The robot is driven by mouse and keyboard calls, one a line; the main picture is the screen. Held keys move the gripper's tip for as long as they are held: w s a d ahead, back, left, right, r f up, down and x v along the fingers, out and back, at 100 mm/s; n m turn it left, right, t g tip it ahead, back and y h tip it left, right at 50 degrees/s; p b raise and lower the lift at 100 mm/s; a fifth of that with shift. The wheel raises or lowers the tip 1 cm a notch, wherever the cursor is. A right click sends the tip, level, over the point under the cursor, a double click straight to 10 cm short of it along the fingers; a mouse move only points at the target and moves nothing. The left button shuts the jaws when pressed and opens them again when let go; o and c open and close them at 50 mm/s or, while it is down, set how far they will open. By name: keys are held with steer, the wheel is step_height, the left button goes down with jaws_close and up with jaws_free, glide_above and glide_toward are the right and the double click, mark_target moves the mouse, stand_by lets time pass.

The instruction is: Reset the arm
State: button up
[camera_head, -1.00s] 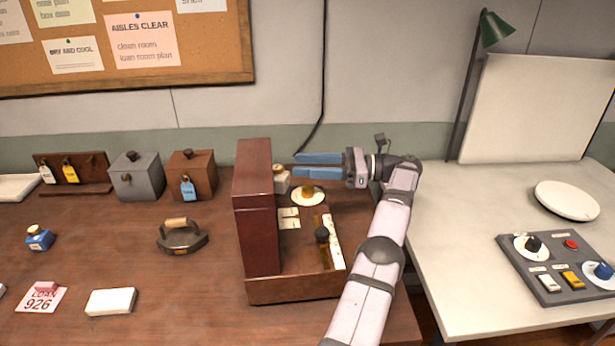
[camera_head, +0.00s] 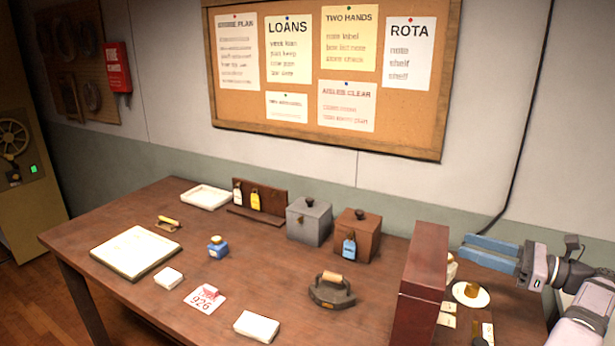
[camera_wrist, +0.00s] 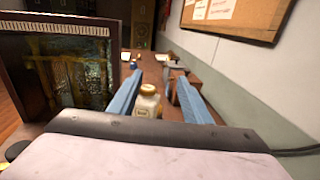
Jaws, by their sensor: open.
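My gripper (camera_head: 490,252) is at the right of the head view, its two blue fingers apart and pointing left. It is open with nothing between the fingers, above the table behind the upright dark red box (camera_head: 421,280). In the wrist view the blue fingers (camera_wrist: 158,92) stretch forward, and a small cream bottle with a tan cap (camera_wrist: 148,102) shows between them, farther off and lower. The lower part of the box is partly cut off in the head view.
On the wooden table (camera_head: 130,215) stand a grey box (camera_head: 309,222), a brown box with a blue tag (camera_head: 357,235), a flat iron (camera_head: 331,291), a blue bottle (camera_head: 217,247), a card marked 926 (camera_head: 204,299), and white blocks (camera_head: 257,327). A noticeboard (camera_head: 300,110) hangs behind.

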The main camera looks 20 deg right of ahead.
steer(key=w+a+r+n+h+p, duration=0.1)
steer(key=w+a+r, duration=0.4)
steer(key=w, duration=0.2)
steer(key=w+a+r+n+h+p, duration=0.1)
steer(key=w+a+r+n+h, duration=0.1)
steer(key=w+a+r, duration=0.45)
steer(key=w+a+f+n+g, duration=0.2)
steer(key=w+a+n, duration=0.1)
steer(key=a, duration=0.7)
steer(key=w+a+f+n+g, duration=0.1)
steer(key=w+a+n+g, duration=0.15)
steer(key=a, duration=0.65)
steer(key=s+a+f+n+g+h+p, duration=0.1)
steer(key=s+a+f+n+g+h, duration=0.15)
steer(key=s+a+f+n, duration=0.4)
steer(key=s+a+f+n+g+h+p, duration=0.15)
steer(key=s+a+f+g, duration=0.25)
steer(key=s+f, duration=0.5)
steer(key=s+f+n+g+h, duration=0.1)
steer(key=s+f+n, duration=0.2)
steer(key=s, duration=0.4)
steer(key=s+f+n+g+h+p, duration=0.1)
steer(key=s+f+n, duration=0.2)
steer(key=s+n, duration=0.2)
steer(key=s+f+n+g+h, duration=0.1)
steer(key=s+f+n, duration=0.2)
steer(key=s, duration=0.6)
steer(key=shift+s+a+n+h, duration=0.15)
steer(key=shift+s+n+h, duration=0.25)
steer(key=shift+n, duration=0.35)
